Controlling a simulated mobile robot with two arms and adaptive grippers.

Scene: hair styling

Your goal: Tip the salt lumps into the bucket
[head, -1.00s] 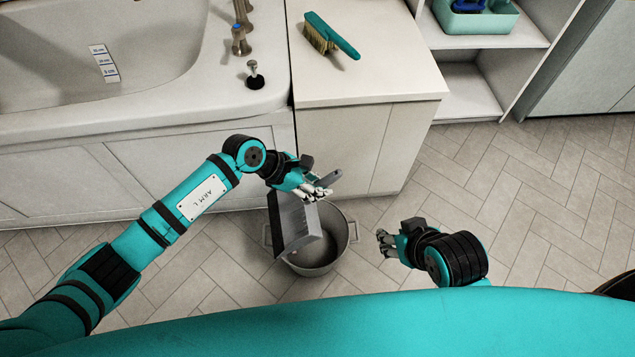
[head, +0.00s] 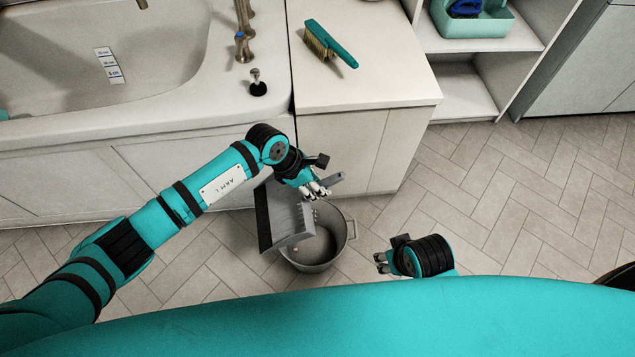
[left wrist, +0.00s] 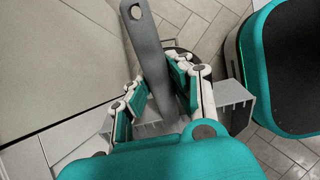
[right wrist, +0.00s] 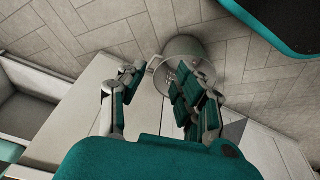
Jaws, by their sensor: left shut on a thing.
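My left gripper (head: 316,191) is shut on the handle of a grey dustpan (head: 286,216), and the handle (left wrist: 150,55) runs between its fingers in the left wrist view. The dustpan hangs tilted above the left part of a grey metal bucket (head: 338,244) on the floor and hides part of it. A few small pale lumps (head: 295,248) show by the bucket's inside, below the pan; I cannot tell exactly where each rests. The bucket also shows in the right wrist view (right wrist: 183,47). My right gripper (head: 381,263) is open and empty, right of the bucket.
A white cabinet (head: 345,150) stands behind the bucket, with a teal brush (head: 331,42) on top. A bathtub (head: 150,115) with taps is at the left. A shelf with a teal caddy (head: 470,22) is at the back right. The tiled floor at right is clear.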

